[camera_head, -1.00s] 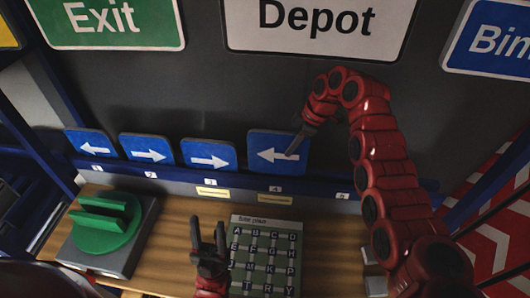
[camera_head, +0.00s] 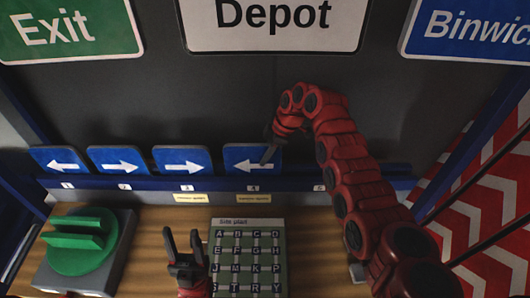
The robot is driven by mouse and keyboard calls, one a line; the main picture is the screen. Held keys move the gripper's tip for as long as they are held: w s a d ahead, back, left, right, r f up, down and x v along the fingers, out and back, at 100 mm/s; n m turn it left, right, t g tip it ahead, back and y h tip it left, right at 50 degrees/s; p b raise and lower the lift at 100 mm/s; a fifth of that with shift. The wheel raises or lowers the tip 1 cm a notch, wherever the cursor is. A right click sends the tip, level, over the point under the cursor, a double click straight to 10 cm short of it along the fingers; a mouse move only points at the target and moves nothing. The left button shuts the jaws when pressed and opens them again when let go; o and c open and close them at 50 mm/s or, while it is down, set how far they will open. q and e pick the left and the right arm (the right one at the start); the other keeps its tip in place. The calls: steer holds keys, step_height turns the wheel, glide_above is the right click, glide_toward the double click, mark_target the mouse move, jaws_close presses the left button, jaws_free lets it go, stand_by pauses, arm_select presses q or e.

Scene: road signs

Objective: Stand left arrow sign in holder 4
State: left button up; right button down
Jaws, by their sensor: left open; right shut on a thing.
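The blue left arrow sign (camera_head: 242,161) with a white arrow stands upright at holder 4 (camera_head: 253,188), in line with its neighbours. My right gripper (camera_head: 269,152) is shut on its right side. Whether the sign's lower edge is fully seated in the holder is hard to tell.
Other blue arrow signs stand at holder 1 (camera_head: 62,160), holder 2 (camera_head: 118,160) and holder 3 (camera_head: 182,160). Holder 5 (camera_head: 319,188) has no sign. A green turntable (camera_head: 78,240) sits on the left. Exit, Depot and Binwick signs hang above on the dark wall.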

steer(key=shift+s+r, duration=0.1)
steer(key=shift+r, duration=0.05)
steer(key=shift+f+b, duration=0.4)
steer(key=shift+f, duration=0.05)
steer(key=c, duration=0.7)
jaws_free()
steer(key=shift+d+r, duration=0.1)
steer(key=shift+r, duration=0.15)
steer(key=b+v, duration=0.3)
steer(key=v, duration=0.3)
steer(key=shift+d+r+b, duration=0.25)
steer(key=shift+r+b, duration=0.1)
steer(key=shift+b+v, duration=0.75)
steer(key=shift+v, duration=4.3)
steer(key=shift+a, duration=0.2)
